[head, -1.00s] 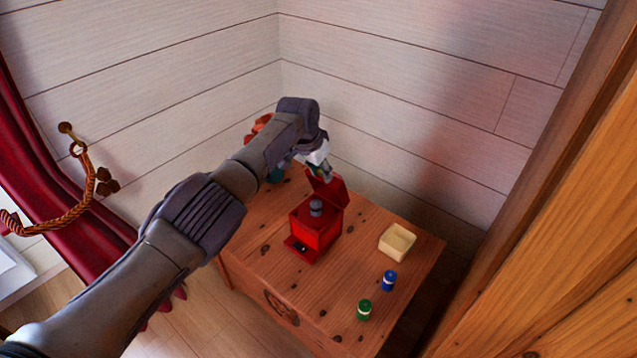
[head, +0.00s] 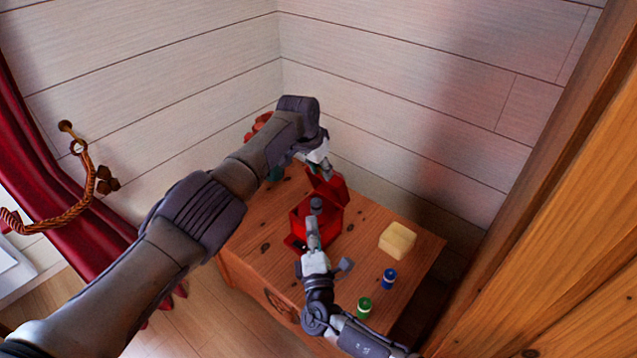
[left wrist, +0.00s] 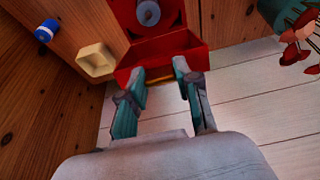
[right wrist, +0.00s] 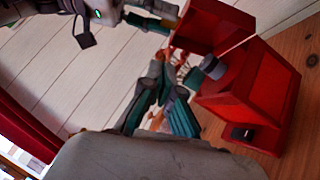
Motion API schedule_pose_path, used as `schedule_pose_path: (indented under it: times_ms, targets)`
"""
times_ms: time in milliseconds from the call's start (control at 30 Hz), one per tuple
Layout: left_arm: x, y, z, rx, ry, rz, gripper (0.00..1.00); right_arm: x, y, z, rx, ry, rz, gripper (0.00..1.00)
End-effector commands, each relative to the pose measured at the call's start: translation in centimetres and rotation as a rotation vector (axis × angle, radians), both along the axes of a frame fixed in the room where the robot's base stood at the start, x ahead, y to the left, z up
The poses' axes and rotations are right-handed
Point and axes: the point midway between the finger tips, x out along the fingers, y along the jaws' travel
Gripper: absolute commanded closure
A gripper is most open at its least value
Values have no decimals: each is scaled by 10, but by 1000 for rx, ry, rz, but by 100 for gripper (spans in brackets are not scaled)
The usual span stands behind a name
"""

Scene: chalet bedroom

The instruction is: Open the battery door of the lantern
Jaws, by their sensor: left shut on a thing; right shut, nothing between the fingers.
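The red lantern (head: 331,229) stands on the wooden chest, a grey knob (head: 316,204) on its top. Its red upper part (head: 329,187) is raised at the back. It also shows in the left wrist view (left wrist: 160,55). My left gripper (head: 327,174) is shut on that part's edge. A low red ledge (right wrist: 252,137) with a small black piece juts from the lantern's base. My right gripper (head: 313,222) is shut and empty, in front of the lantern near the knob; in the right wrist view (right wrist: 165,75) its fingertips appear apart from the knob. It partly hides the lantern's front.
A cream open box (head: 397,240), a blue battery-like cylinder (head: 389,279) and a green one (head: 364,308) stand on the chest (head: 262,262) to the right. A potted red plant (left wrist: 290,25) is behind. Walls close in the back; a wooden panel stands right.

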Motion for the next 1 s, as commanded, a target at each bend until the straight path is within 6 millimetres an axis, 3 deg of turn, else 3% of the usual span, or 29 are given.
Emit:
schedule_pose_path:
  times_ms: [300, 500, 600, 1000]
  targets:
    - [1, -1, 3, -2, -6, -1, 100, 60, 12, 17, -2, -1, -1, 100]
    - [1, -1, 3, -2, -6, -1, 100, 86, 16, 23, -2, 2, -2, 100]
    - [1, -1, 3, -2, -6, 0, 100, 98, 4, 28, -2, 1, -3, 100]
    - [1, -1, 3, -1, -5, 0, 100, 114, -8, 35, 2, 4, -1, 100]
